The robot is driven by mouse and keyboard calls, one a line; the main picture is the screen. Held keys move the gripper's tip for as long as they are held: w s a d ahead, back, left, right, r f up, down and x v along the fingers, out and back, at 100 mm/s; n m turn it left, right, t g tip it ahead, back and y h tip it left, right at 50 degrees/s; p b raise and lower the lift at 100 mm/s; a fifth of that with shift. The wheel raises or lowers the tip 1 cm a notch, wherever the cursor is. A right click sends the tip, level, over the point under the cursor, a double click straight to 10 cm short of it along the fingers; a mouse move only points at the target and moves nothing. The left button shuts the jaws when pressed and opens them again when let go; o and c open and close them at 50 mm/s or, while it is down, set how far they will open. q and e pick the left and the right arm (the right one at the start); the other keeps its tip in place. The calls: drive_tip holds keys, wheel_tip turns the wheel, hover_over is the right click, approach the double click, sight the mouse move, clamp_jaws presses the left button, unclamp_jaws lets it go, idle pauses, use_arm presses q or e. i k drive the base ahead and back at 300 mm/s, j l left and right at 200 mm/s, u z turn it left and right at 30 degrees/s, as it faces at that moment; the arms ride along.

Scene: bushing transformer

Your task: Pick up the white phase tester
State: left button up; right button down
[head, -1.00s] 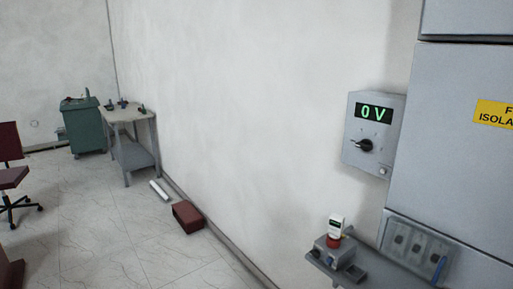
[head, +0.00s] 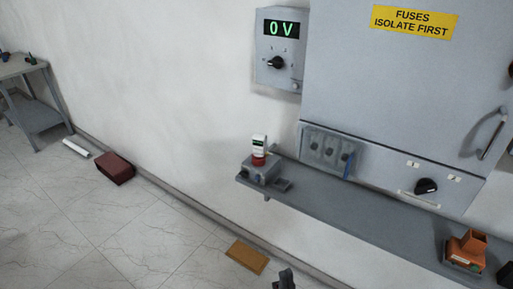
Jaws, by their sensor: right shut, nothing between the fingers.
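The white phase tester (head: 259,144), a small upright white device with a dark display, stands at the left end of the grey shelf (head: 350,205). Its lower part is red, and it sits on a small grey box (head: 262,170). My right gripper (head: 286,274) shows only in part at the bottom edge of the head view. It is shut and empty, lower in the picture than the tester and well apart from it. My left gripper is not in view.
A grey cabinet (head: 400,100) and a 0 V panel (head: 280,75) are above the shelf. An orange device (head: 466,251) sits at the shelf's right. A brown mat (head: 247,256), dark red box (head: 115,167) and white bar (head: 76,147) lie on the floor. The shelf's middle is clear.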

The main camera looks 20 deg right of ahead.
sight(259, 140)
drive_tip(key=i+l+u, duration=0.1)
drive_tip(key=l+u, duration=0.25)
drive_tip(key=l, duration=0.2)
drive_tip(key=l+u, duration=0.4)
drive_tip(key=l, duration=0.2)
drive_tip(key=l+u, duration=0.35)
drive_tip(key=l, duration=0.2)
